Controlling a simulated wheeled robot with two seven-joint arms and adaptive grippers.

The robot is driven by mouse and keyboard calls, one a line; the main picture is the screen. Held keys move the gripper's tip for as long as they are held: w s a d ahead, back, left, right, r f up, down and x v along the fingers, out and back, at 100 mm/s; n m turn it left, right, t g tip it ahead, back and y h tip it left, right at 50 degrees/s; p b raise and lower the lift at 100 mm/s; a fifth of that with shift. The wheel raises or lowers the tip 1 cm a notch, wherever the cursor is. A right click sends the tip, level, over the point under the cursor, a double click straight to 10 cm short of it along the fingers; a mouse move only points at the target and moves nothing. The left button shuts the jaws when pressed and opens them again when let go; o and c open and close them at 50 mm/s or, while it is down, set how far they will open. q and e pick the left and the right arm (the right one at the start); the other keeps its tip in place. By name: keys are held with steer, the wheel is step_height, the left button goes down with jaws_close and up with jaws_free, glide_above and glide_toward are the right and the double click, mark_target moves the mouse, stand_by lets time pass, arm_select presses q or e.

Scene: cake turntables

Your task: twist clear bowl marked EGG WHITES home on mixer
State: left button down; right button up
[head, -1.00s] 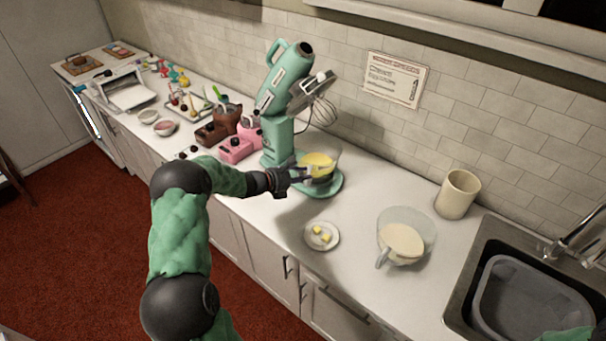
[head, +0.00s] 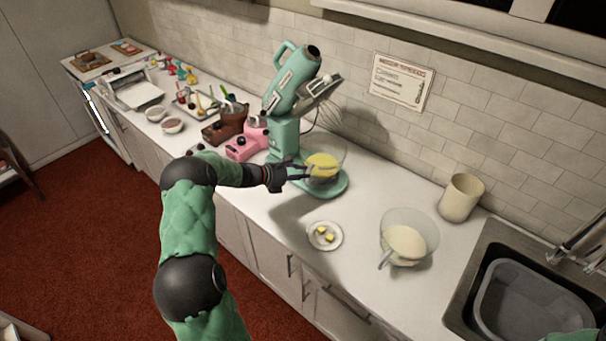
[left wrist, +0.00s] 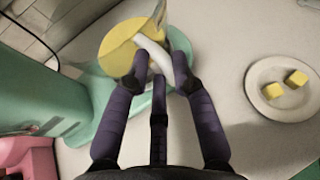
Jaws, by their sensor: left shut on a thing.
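A clear bowl (head: 323,163) with yellow contents sits on the base (head: 335,187) of the mint-green stand mixer (head: 286,100). The mixer head is tilted up, with the wire whisk above the bowl. No marking is readable on the bowl. My left gripper (head: 304,171) is at the bowl's near left side, shut on its pale handle. The left wrist view shows the handle (left wrist: 154,54) between the fingers (left wrist: 158,82) and the yellow contents (left wrist: 120,44) beyond. The bowl's seat is hidden. My right gripper is out of view.
A plate with butter pieces (head: 325,236) lies in front of the mixer. A second clear bowl (head: 409,238) with cream-coloured contents and a cream canister (head: 461,198) stand to the right, before the sink (head: 520,285). Pink (head: 246,146) and brown appliances stand close left of the mixer.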

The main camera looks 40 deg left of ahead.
arm_select(q)
steer(key=shift+a+f, duration=0.1)
steer(key=shift+f, duration=0.15)
steer(key=shift+h, duration=0.3)
steer(key=shift+a+m+g+h, duration=0.6)
steer(key=shift+a+m, duration=0.2)
steer(key=shift+a, duration=0.05)
steer(key=shift+a+f, duration=0.1)
steer(key=shift+w+a+m+g+h+b, duration=0.15)
steer(key=shift+a+m+g+h+b, duration=0.4)
steer(key=shift+a+m, duration=0.25)
